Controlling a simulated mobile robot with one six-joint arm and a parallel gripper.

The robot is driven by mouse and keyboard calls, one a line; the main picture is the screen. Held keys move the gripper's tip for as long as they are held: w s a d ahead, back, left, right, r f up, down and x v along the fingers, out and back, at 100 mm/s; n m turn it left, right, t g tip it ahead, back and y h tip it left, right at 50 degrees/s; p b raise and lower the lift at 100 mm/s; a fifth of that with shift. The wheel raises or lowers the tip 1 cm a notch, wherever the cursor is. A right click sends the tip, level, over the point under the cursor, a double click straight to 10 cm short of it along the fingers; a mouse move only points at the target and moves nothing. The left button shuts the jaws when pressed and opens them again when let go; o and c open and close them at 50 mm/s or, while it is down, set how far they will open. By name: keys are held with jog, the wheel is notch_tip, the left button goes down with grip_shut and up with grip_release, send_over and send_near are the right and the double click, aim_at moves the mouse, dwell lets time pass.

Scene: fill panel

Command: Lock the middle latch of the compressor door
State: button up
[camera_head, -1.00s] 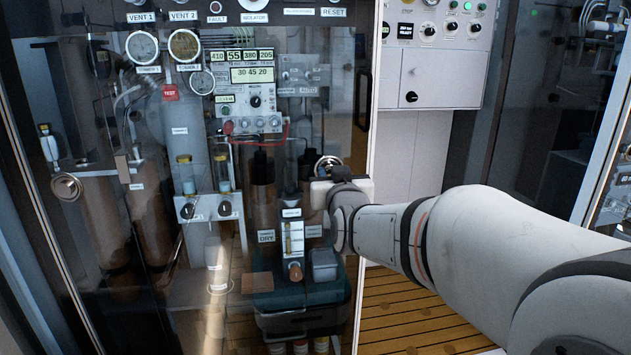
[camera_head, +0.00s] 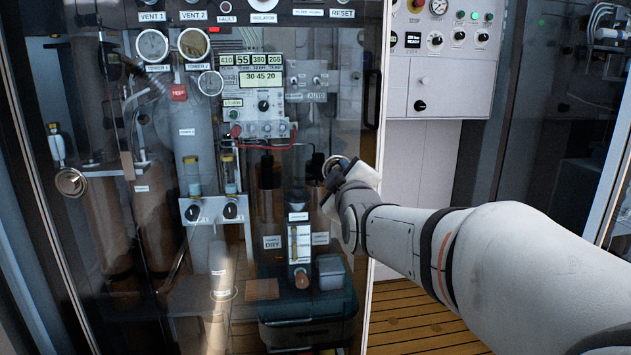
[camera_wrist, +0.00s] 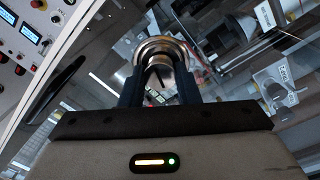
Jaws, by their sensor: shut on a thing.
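The compressor door is a tall glass door (camera_head: 225,270) with a light edge strip, and it stands in front of the compressor equipment. A round metal latch (camera_head: 333,161) sits near its right edge at mid height. In the wrist view the latch (camera_wrist: 162,47) shows as a shiny ring with a darker centre. My gripper (camera_head: 343,172) is at this latch, and its white body is tilted. In the wrist view its two dark fingers (camera_wrist: 159,80) are shut on the latch, one on each side. The fingers hide part of the latch, so its locked state cannot be read.
Another round metal fitting (camera_head: 71,182) is at the door's left side. A dark vertical handle (camera_head: 371,97) is above the latch. A white control panel (camera_head: 440,60) stands behind on the right. Slatted wooden floor (camera_head: 420,315) shows below my arm.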

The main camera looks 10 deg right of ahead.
jog(key=shift+f+n+b, duration=0.1)
jog(key=shift+n+b, duration=0.7)
jog(key=shift+n, duration=1.3)
jog(key=o, duration=1)
jog(key=shift+c, duration=0.2)
jog(key=shift+s, duration=0.1)
